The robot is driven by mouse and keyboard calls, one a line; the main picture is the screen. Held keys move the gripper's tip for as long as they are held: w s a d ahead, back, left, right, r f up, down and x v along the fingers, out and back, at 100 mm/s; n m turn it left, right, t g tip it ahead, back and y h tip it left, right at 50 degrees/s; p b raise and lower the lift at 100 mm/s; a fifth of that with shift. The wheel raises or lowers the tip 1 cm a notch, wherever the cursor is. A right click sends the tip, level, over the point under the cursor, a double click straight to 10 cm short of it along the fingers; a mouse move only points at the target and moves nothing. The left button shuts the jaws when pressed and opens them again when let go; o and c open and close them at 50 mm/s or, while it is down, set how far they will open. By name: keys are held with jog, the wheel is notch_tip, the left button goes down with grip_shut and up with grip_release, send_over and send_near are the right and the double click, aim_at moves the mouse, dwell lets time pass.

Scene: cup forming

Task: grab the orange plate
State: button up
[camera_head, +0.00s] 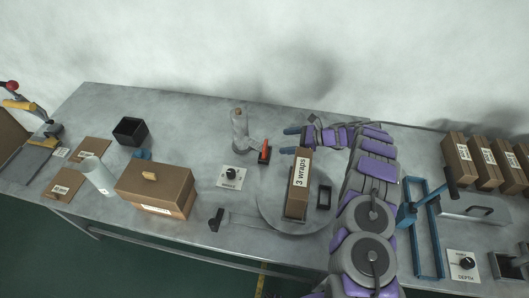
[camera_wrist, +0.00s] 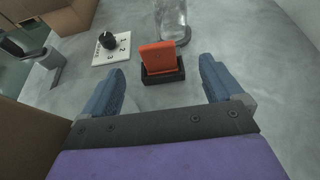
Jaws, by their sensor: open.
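The orange plate (camera_wrist: 157,57) is small and stands upright in a black holder (camera_wrist: 162,75) on the grey table. In the head view the orange plate (camera_head: 265,150) stands near the middle of the table, just right of a grey cylindrical piece. My gripper (camera_wrist: 160,88) is open, with one blue finger on each side of the plate's line in the wrist view. The plate is ahead of the fingertips and nothing is between the fingers. In the head view my gripper (camera_head: 288,140) is right of the plate, its blue fingers pointing left toward it.
A clear cylinder (camera_wrist: 171,18) stands behind the plate. A dial on a white card (camera_wrist: 110,43) lies to the left.

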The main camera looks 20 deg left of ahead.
aim_at(265, 150)
jog(key=x, duration=0.4)
jog(key=b+x, duration=0.1)
jog(key=x, duration=0.3)
jog(key=shift+s+a+f, duration=0.15)
jog(key=shift+s+a, duration=0.1)
jog(key=shift+a, duration=0.1)
jog(key=shift+d, duration=0.2)
jog(key=c, duration=0.6)
jog(key=shift+a, duration=0.1)
jog(key=c, duration=0.9)
